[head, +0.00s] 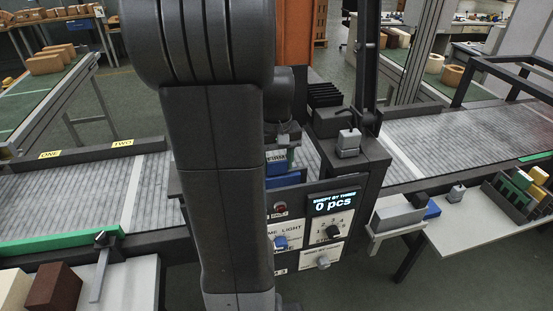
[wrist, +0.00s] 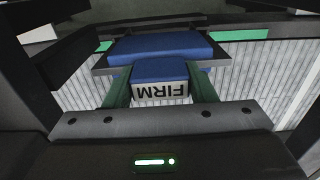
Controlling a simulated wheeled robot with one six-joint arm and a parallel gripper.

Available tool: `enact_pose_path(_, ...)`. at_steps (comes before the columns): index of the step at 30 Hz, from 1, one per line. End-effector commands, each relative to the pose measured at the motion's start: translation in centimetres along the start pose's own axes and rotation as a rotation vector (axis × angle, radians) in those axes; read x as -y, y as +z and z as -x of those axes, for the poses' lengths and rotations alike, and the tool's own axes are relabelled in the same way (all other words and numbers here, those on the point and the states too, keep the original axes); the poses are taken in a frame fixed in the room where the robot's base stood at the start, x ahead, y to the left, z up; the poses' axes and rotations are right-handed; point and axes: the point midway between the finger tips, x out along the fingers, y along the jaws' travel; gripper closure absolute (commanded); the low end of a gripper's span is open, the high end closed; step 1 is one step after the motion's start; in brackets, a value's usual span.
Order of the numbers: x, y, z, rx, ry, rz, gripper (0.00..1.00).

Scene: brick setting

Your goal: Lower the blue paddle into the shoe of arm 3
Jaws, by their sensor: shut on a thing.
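The blue paddle (wrist: 160,47) is in my gripper (wrist: 160,85), its white label reading FIRM upside down in the wrist view. The green fingers close on both sides of its narrower blue part. In the head view my gripper (head: 286,148) is partly hidden behind my arm, with the blue paddle (head: 277,167) below it, over the belt by the control box. A dark bracket-like edge (wrist: 100,67) shows around the paddle in the wrist view. I cannot tell whether it is the shoe of arm 3, or whether the paddle touches it.
A control box (head: 326,222) with a display reading "SWEPT BY THREE 0 pcs" stands right of my arm. The ribbed belt (head: 70,195) runs left and right behind it.

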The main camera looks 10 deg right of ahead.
Motion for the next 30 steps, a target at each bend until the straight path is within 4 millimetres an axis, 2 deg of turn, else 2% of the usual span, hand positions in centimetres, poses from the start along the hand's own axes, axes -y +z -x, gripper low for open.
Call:
enact_pose_path(1,-0.01,-0.01,-0.59,0.000,0.000,0.000,1.00)
enact_pose_path(6,-0.01,-0.02,-1.08,-0.001,0.001,0.000,1.00)
enact_pose_path(30,0.00,-0.01,-1.05,-0.001,0.001,0.000,1.00)
